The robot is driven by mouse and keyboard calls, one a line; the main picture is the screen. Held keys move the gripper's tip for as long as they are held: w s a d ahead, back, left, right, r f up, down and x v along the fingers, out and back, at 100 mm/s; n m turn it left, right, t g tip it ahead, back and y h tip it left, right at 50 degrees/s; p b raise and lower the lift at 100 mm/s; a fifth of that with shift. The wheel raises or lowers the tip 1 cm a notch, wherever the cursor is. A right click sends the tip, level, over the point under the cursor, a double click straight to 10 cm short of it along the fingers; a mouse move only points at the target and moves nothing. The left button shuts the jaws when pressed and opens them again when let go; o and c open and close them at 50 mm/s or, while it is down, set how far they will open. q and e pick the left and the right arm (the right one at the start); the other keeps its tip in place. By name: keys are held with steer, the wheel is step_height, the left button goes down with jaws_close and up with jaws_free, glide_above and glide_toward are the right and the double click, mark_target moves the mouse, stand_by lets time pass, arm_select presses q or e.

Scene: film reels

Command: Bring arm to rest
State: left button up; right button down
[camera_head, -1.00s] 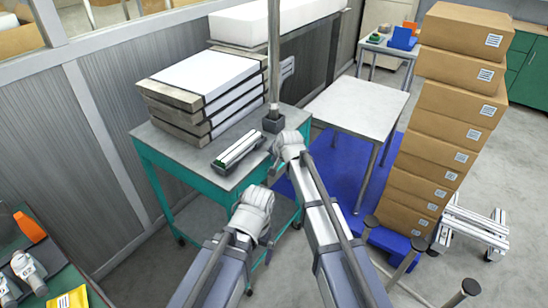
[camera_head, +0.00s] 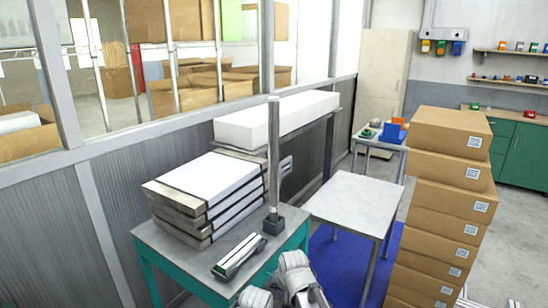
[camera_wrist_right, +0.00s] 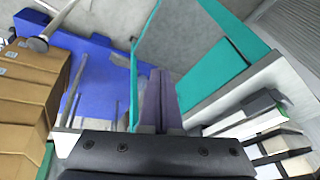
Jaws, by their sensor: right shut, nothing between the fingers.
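My right gripper (camera_wrist_right: 161,78) shows in the right wrist view as two dark purple-grey fingers pressed together, shut and empty. It points towards a teal-framed cart, whose grey top (camera_head: 160,240) shows in the head view. The white wrist of my right arm is at the bottom edge of the head view, in front of the cart; its fingers cannot be made out there. A white wrist part of my left arm shows at the same edge, just left of it. The left gripper's fingers are out of the picture.
A stack of flat cases (camera_head: 205,195), a grey post (camera_head: 273,170) and a small slim device (camera_head: 238,257) stand on the cart. A tall stack of cardboard boxes (camera_head: 440,215) is at the right. A bare pale table (camera_head: 355,200) stands between, over a blue floor area (camera_head: 335,262).

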steer(key=s+d+n+g+h, duration=0.2)
steer(key=s+d+n+g, duration=0.1)
steer(key=s, duration=1.6)
steer(key=f+n+g, duration=0.1)
steer(key=n, duration=0.1)
steer(key=shift+s+d+n+g+h, duration=0.2)
steer(key=shift+s+n+g+h, duration=0.1)
steer(key=shift+s, duration=0.05)
